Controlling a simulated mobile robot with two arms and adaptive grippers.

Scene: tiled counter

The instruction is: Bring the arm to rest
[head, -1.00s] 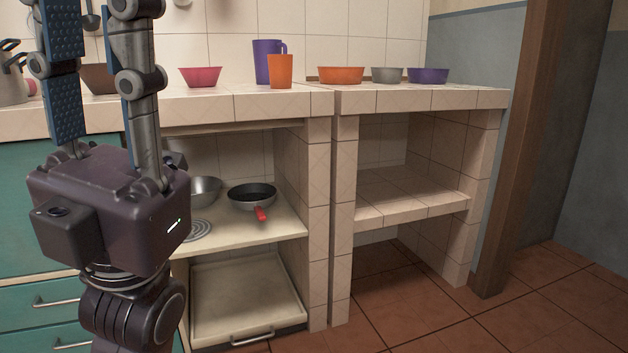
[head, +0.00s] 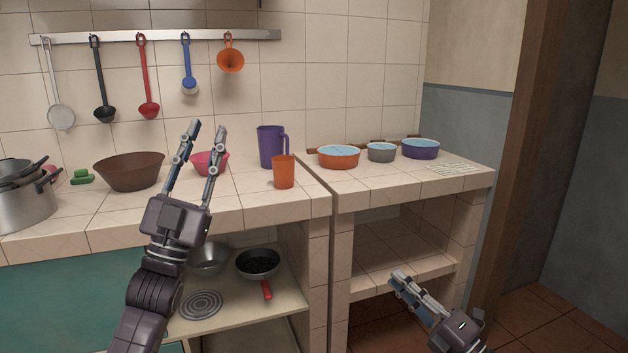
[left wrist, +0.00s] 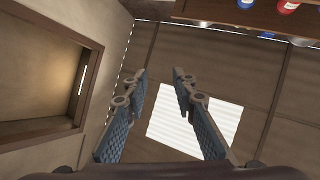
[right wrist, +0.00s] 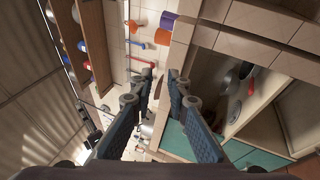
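My left gripper (head: 207,128) points upward in front of the tiled counter (head: 110,232), its two fingers apart with nothing between them. Its fingers overlap the pink bowl (head: 214,163) in the head view; I cannot tell the gap in depth. In the left wrist view, the left gripper (left wrist: 161,72) shows its fingers spread and empty, facing the ceiling. My right gripper (head: 395,281) is low at the bottom right, in front of the lower shelf. In the right wrist view, the right gripper (right wrist: 160,73) has its fingers apart and empty.
The counter holds a brown bowl (head: 128,171), pots (head: 27,205), a purple pitcher (head: 270,147), an orange cup (head: 284,172) and bowls with blue contents, one orange (head: 338,158). Utensils hang from a rail (head: 160,37). A wooden post (head: 525,150) stands right. A pan (head: 258,263) sits below.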

